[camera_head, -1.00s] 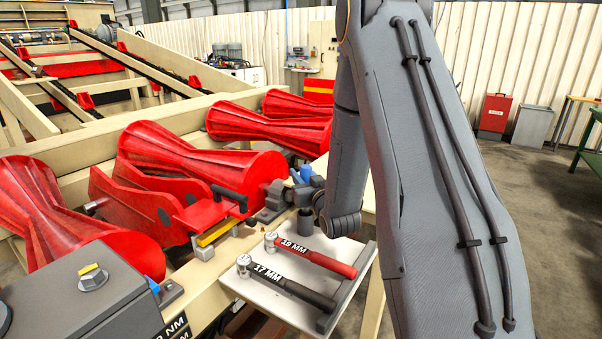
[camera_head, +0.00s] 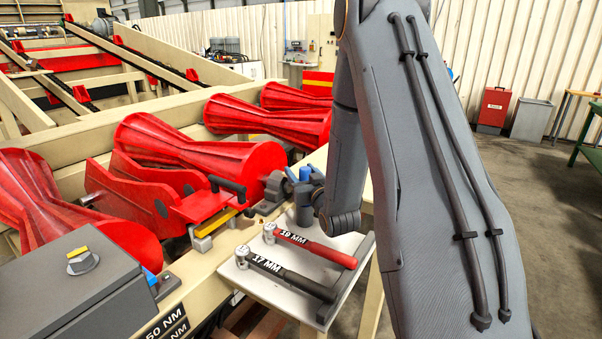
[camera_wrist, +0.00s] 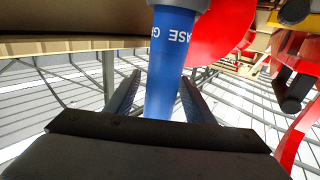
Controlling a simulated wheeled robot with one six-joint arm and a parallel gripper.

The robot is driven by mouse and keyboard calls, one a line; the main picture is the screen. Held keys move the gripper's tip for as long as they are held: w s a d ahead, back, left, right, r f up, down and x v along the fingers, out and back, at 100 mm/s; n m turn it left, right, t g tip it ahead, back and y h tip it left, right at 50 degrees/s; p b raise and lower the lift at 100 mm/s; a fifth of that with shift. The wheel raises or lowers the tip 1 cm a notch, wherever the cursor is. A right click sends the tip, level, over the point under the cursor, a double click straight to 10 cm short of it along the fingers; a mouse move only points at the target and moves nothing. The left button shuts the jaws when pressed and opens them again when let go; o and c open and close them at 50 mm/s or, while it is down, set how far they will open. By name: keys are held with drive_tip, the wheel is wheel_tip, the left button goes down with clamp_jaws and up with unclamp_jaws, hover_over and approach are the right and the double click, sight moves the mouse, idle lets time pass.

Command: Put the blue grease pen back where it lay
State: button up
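The blue grease pen (camera_wrist: 168,65) fills the upper middle of the wrist view. Its white lettering reads upside down, and its wider grey end is at the top edge. My gripper (camera_wrist: 160,85) has one finger on each side of the pen's blue body and is shut on it. The pen's lower end is hidden behind the dark gripper body. In the head view my gripper is small and partly hidden by my arm, beside the red rollers. Blue (camera_head: 305,173) shows there above a dark grey cylinder, over the back of the small tray (camera_head: 245,275).
The tray holds a red-handled 19 MM wrench (camera_head: 310,246) and a black-handled 17 MM wrench (camera_head: 290,275). Red rollers (camera_head: 165,150) and a red bracket with a black handle (camera_head: 228,187) stand left of my gripper. A grey torque box (camera_head: 80,290) is at front left.

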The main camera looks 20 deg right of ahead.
drive_tip(key=s+b, duration=0.2)
drive_tip(key=s, duration=0.6)
drive_tip(key=shift+a, duration=0.25)
drive_tip(key=shift+w, duration=0.1)
